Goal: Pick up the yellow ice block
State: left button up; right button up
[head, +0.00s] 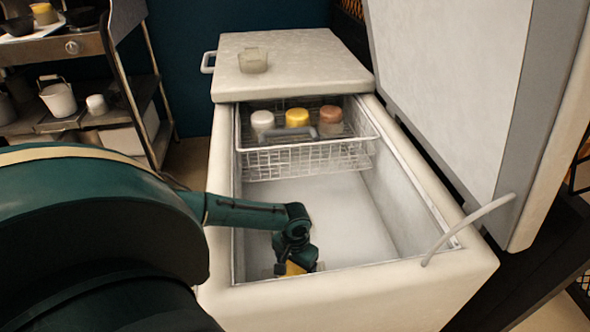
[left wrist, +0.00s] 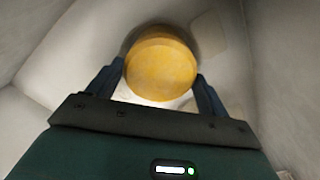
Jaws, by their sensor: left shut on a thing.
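My left gripper (head: 293,266) reaches down into the front of the open chest freezer (head: 345,290). In the left wrist view the yellow ice block (left wrist: 160,68) is round and sits between the two fingers of my left gripper (left wrist: 158,78), which is shut on it. In the head view only a small yellow part of the block (head: 293,269) shows beside the gripper, low in the freezer near its front wall. Whether the block touches the freezer floor is not clear. My right gripper is not in view.
A wire basket (head: 310,160) hangs at the back of the freezer and holds a white, a yellow and a brown-topped container. A small clear bowl (head: 253,60) stands on the closed lid section (head: 300,75). The raised lid (head: 455,70) stands at the right. A shelf rack (head: 75,130) stands at the left.

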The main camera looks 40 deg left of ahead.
pick_arm(q)
jog(key=c, duration=0.5)
